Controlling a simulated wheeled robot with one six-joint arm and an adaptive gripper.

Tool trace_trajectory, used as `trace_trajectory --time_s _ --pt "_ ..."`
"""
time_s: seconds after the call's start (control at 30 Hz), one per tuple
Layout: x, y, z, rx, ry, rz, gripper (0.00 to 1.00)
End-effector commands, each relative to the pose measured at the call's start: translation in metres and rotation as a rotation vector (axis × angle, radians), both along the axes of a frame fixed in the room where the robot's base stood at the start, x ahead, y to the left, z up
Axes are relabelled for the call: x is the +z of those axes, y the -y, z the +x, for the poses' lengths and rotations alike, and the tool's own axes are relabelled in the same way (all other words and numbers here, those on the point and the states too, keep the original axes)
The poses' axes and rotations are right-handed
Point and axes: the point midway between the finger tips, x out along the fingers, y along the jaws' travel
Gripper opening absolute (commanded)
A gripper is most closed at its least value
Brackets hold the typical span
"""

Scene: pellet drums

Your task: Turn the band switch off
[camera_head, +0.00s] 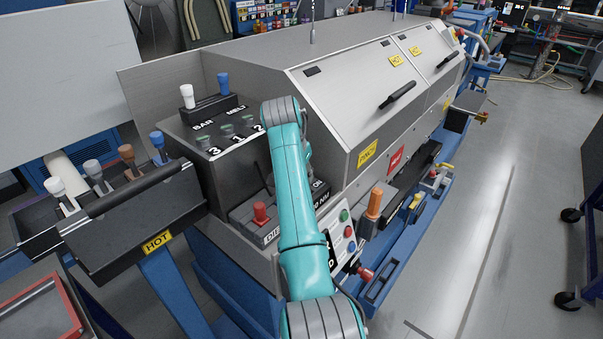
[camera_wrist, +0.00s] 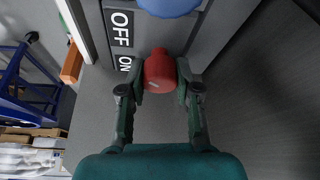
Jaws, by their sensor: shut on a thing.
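In the wrist view, my gripper (camera_wrist: 160,75) is shut on a red knob (camera_wrist: 159,72), with one finger on each side of it. The knob is level with the ON label (camera_wrist: 125,63), and the OFF label (camera_wrist: 121,20) lies beyond it. The name of this switch does not show in the wrist view. In the head view, my teal arm reaches over the black switch panel (camera_head: 243,211) and hides my fingers and the held knob. I cannot tell from the labels whether the held knob is the band switch.
A blue rounded part (camera_wrist: 168,5) is just beyond the held knob. In the head view, another red knob (camera_head: 261,212) stands by the DIE label. An orange handle (camera_head: 374,203) and push buttons (camera_head: 344,215) are to the right. Machine covers (camera_head: 380,75) rise behind.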

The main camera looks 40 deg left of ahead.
Motion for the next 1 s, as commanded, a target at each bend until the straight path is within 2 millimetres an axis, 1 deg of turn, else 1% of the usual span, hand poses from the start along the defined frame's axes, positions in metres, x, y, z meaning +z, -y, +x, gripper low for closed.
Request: trace_trajectory --time_s 0.5,0.53,0.57,0.6,0.63,0.9,1.0 --pt "-0.0005 0.0001 -0.0002 -0.022 -0.001 -0.001 0.0" --pt "-0.0005 0.0001 -0.0002 -0.021 -0.001 0.0 0.35" --pt "-0.0005 0.0001 -0.0002 -0.021 -0.001 0.0 0.42" --pt "-0.0005 0.0 -0.0002 -0.021 -0.001 0.0 0.52" --pt "-0.0005 0.0 -0.0002 -0.021 -0.001 0.0 0.57" --pt "0.0 0.0 -0.0001 -0.021 0.0 0.0 0.57" --pt "0.0031 -0.0002 -0.0011 -0.02 0.0 0.001 0.57"
